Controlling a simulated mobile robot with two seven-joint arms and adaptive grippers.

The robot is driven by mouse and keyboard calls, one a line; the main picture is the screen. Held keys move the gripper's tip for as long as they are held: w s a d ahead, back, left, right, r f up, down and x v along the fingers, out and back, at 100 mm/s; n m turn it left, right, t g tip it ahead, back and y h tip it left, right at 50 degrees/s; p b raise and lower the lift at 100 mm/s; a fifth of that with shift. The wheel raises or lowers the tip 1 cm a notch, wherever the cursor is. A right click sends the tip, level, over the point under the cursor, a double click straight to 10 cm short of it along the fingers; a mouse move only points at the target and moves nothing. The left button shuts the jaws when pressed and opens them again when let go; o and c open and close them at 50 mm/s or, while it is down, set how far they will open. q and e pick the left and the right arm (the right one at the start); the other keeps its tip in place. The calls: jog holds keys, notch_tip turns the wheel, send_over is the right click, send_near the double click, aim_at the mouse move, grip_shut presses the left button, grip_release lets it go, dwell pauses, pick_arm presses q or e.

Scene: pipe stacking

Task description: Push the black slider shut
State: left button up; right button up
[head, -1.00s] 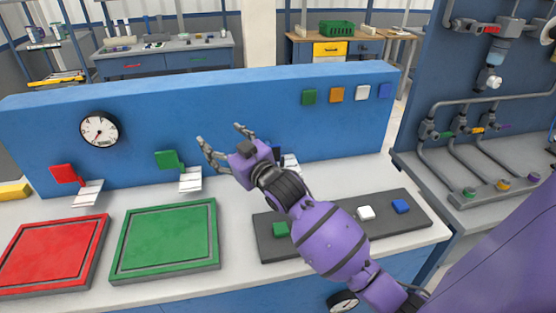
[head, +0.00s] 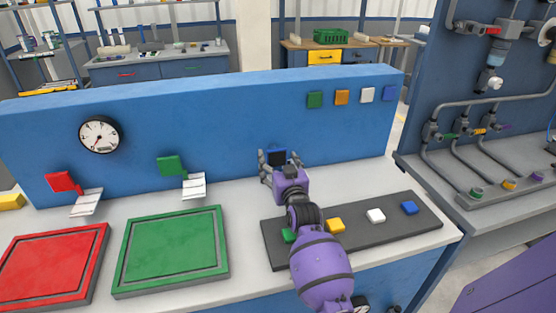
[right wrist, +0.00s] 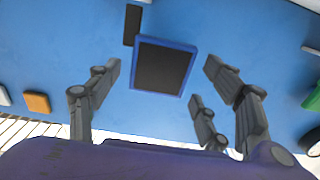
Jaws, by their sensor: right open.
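The black slider (head: 278,156) shows in the head view as a dark square with a blue rim on the blue upright panel, partly hidden behind my right gripper. In the right wrist view its dark blue-rimmed face (right wrist: 163,68) is near the centre, with a narrow black strip (right wrist: 132,25) beside it. My right gripper (head: 280,160) is open and empty, its fingers spread around the slider's face in that view. I cannot tell whether any finger touches it. My left gripper is not in view.
A red slider (head: 63,182) and a green slider (head: 171,166) are on the panel (head: 225,125) to the left, near a dial (head: 100,134). Red (head: 50,267) and green (head: 172,250) trays lie on the table. A dark board (head: 360,231) with coloured buttons lies under my right arm.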

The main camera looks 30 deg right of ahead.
jog(key=shift+w+d, duration=0.15)
jog(key=shift+w, duration=0.25)
jog(key=c, duration=1.7)
jog(key=b+x, duration=0.1)
jog(key=x, duration=0.3)
jog(key=shift+f, duration=0.15)
jog(key=shift+w, duration=0.1)
jog(key=shift+r, duration=0.25)
jog(key=o, duration=1.7)
jog(key=shift+w+f, duration=0.15)
